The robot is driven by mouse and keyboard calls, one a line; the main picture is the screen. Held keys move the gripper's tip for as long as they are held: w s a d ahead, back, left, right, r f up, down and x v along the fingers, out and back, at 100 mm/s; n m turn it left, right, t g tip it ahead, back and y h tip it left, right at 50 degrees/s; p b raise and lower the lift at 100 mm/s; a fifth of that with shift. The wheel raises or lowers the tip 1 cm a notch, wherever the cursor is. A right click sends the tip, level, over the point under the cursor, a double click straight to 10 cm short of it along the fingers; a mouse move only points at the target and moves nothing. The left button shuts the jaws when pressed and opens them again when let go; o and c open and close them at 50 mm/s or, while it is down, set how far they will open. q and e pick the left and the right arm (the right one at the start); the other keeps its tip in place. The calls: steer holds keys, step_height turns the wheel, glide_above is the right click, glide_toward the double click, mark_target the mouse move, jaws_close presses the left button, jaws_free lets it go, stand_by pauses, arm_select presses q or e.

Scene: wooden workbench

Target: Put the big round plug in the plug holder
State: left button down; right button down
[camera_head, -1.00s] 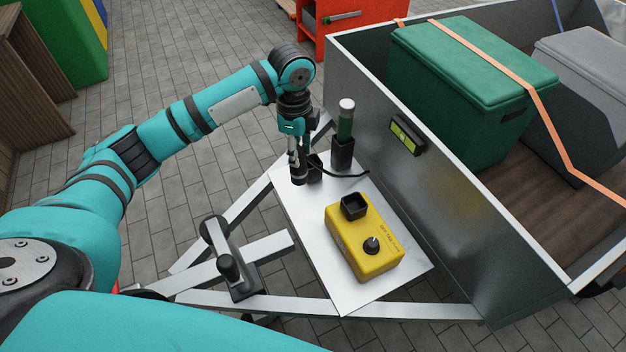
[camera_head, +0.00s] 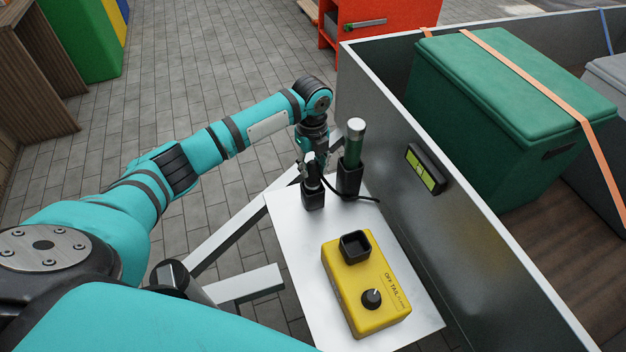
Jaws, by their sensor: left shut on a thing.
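The big round plug (camera_head: 311,172), dark with a light grey end, is held below my left gripper (camera_head: 314,157), which is shut on it. The fingers are small and partly hidden by the plug and wrist. The plug stands roughly upright at a black square holder (camera_head: 313,199) on the white plate. It overlaps the holder's top in the picture; I cannot tell whether it is inside or just above. A black cable (camera_head: 362,198) runs right from this spot. My right gripper is not in view.
A green cylinder with a silver top (camera_head: 355,143) stands in a second black holder (camera_head: 349,178) close by on the right. A yellow box (camera_head: 368,290) with a black socket and knob sits on the white plate (camera_head: 290,228). The grey trailer wall (camera_head: 440,215) rises to the right.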

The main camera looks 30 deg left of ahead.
mark_target(313, 177)
arm_select(q)
step_height(313, 177, down, 5)
steer(key=shift+b, duration=0.65)
steer(key=c, duration=0.9)
jaws_free()
steer(key=shift+f, duration=0.1)
steer(key=shift+c, duration=0.2)
